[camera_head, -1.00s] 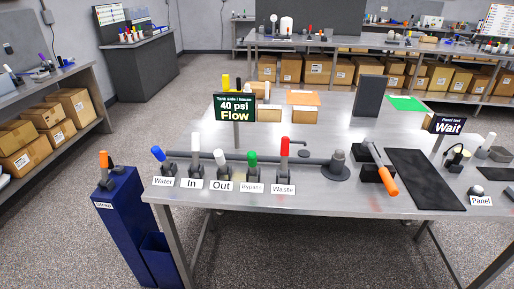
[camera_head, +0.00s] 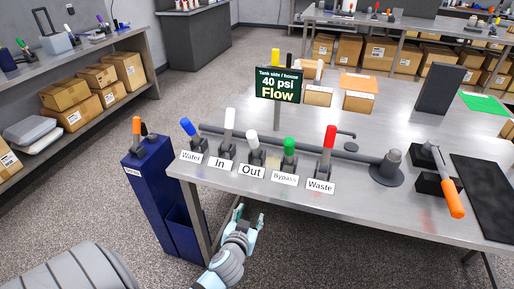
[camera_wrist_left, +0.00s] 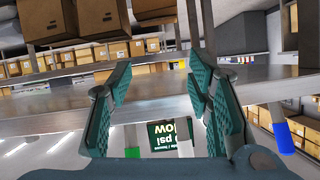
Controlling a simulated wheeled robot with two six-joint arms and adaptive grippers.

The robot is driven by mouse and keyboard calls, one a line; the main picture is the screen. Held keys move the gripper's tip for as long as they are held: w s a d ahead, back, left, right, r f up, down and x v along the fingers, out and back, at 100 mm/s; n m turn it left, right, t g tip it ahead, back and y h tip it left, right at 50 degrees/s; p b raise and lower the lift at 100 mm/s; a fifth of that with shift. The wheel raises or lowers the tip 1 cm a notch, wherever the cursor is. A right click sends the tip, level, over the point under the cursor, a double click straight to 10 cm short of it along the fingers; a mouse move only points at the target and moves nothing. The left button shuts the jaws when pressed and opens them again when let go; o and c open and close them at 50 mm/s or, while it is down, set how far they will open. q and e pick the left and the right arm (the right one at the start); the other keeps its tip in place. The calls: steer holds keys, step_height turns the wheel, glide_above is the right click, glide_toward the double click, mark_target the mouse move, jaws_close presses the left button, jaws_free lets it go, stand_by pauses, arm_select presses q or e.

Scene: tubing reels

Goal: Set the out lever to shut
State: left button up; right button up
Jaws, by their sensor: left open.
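The Out lever (camera_head: 254,140) has a short white handle and stands behind its "Out" label (camera_head: 251,172) on the steel table. Its handle looks shorter from here than the white In lever (camera_head: 229,123) to its left. My left gripper (camera_head: 250,215) is open and empty, in front of and below the table's front edge, under the Out label and apart from the levers. In the left wrist view, the open fingers (camera_wrist_left: 158,95) show the scene upside down, with the blue Water handle (camera_wrist_left: 285,138) at right. A white handle shows between them; I cannot tell which lever.
The green Bypass lever (camera_head: 289,147) and red Waste lever (camera_head: 329,139) stand to the right of Out. The Flow sign (camera_head: 278,85), reading 40 psi, rises behind. A blue cabinet (camera_head: 160,195) stands at the table's left end. A pipe (camera_head: 300,144) runs behind the levers.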

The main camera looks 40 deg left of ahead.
mark_target(252, 144)
arm_select(q)
step_height(252, 144, up, 17)
steer(key=a+n+t+y, duration=0.1)
steer(key=n+t+y, duration=0.2)
steer(key=n+t, duration=0.1)
steer(key=x, duration=1.4)
steer(key=shift+a, duration=0.25)
steer(key=shift+w+a, duration=0.25)
steer(key=shift+w, duration=0.1)
jaws_close()
